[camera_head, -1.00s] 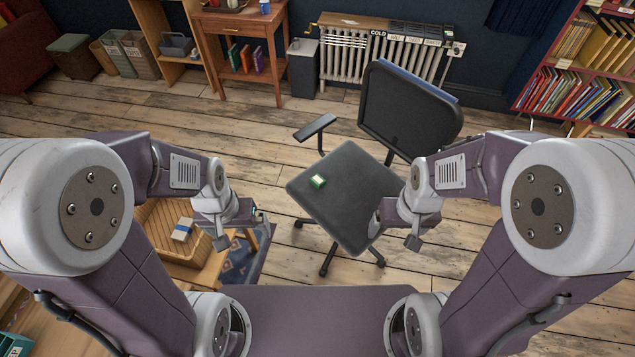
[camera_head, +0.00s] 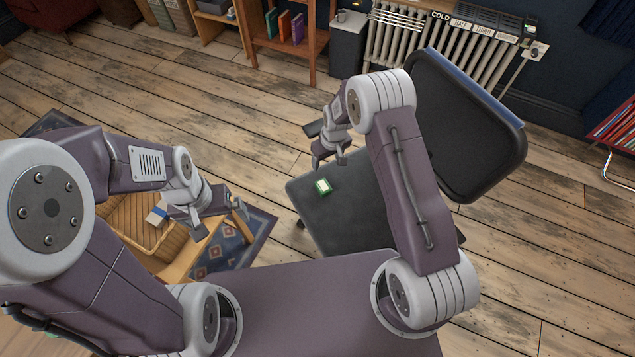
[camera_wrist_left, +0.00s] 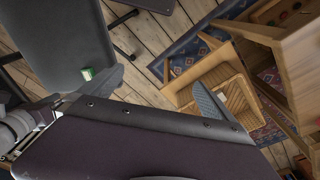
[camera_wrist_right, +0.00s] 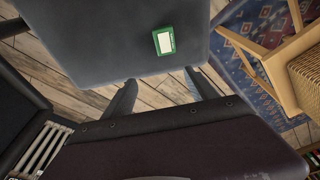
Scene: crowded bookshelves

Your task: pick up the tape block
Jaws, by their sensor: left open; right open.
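A small green block with a white label (camera_head: 322,187) lies on the dark chair seat (camera_head: 345,220); its lettering is too small to read. It also shows in the right wrist view (camera_wrist_right: 164,41), beyond the fingertips and apart from them. My right gripper (camera_head: 316,150) is open and empty, above the far edge of the seat, just beyond the block in the head view. My left gripper (camera_head: 222,204) is open and empty, left of the seat, near a wicker basket. The left wrist view shows the block (camera_wrist_left: 88,74) near one finger's tip in the picture.
The wicker basket (camera_head: 130,222) on a wooden stand holds a pale block with blue (camera_head: 157,215). The chair's backrest (camera_head: 468,125) rises right of my right arm. A patterned rug (camera_head: 235,250) lies below the basket.

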